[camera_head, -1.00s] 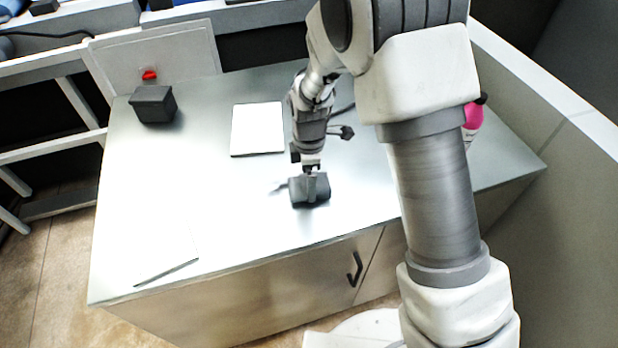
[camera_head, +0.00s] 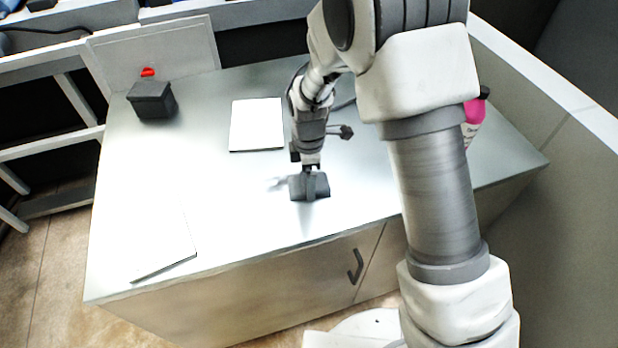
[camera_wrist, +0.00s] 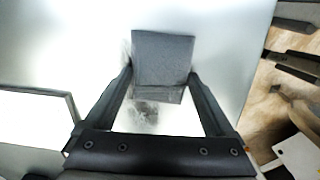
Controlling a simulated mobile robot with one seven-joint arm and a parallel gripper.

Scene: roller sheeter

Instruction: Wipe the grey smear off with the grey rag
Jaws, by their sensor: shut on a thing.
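The grey rag (camera_head: 318,190) is a dark grey block-like pad on the metal worktop. My gripper (camera_head: 309,176) is shut on it from above. In the wrist view the rag (camera_wrist: 163,55) sits between the fingertips of my gripper (camera_wrist: 160,82), which grip its two sides. A grey smear (camera_wrist: 145,112) shows on the worktop between my fingers, beside the rag's near edge. In the head view only a faint grey trace (camera_head: 275,182) shows just left of the rag. The rag may hide part of the smear.
The worktop (camera_head: 215,190) is mostly clear. A white panel (camera_head: 257,124) lies behind the rag, and a dark box (camera_head: 152,99) stands at the back left. A pale sheet (camera_head: 160,250) lies front left. A pink bottle (camera_head: 473,118) stands behind my arm at right.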

